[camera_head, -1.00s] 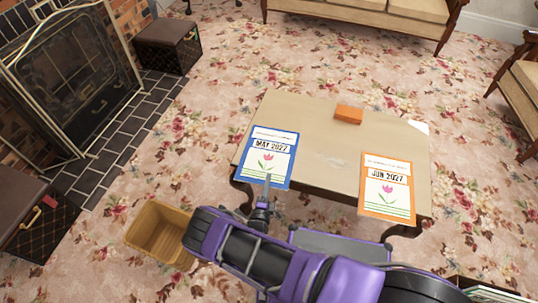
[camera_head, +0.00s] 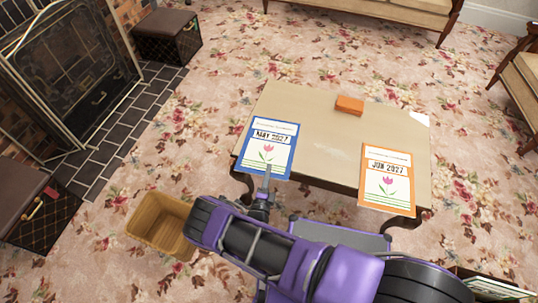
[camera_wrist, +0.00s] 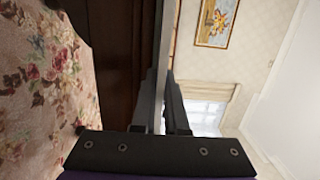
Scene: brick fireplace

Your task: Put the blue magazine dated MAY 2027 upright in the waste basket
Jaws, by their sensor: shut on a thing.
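The blue-bordered magazine (camera_head: 279,133), marked MAY 2027 with a pink tulip, lies flat at the near left corner of the low table (camera_head: 310,130). Its near edge reaches the table's front edge. My gripper (camera_head: 267,171) is at that near edge and is shut on it. In the wrist view, my gripper's fingers (camera_wrist: 163,75) stand on either side of a thin grey strip, the magazine seen edge-on (camera_wrist: 164,40). The waste basket (camera_head: 158,227), yellow-brown and open-topped, stands on the carpet to the left of my arm. Its inside looks empty; my arm covers part of its right side.
An orange-bordered JUN 2027 magazine (camera_head: 386,178) lies at the table's near right corner. A small orange box (camera_head: 349,105) sits at its back. The fireplace (camera_head: 75,75) and dark boxes (camera_head: 167,38) are at left. Carpet is clear between table and basket.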

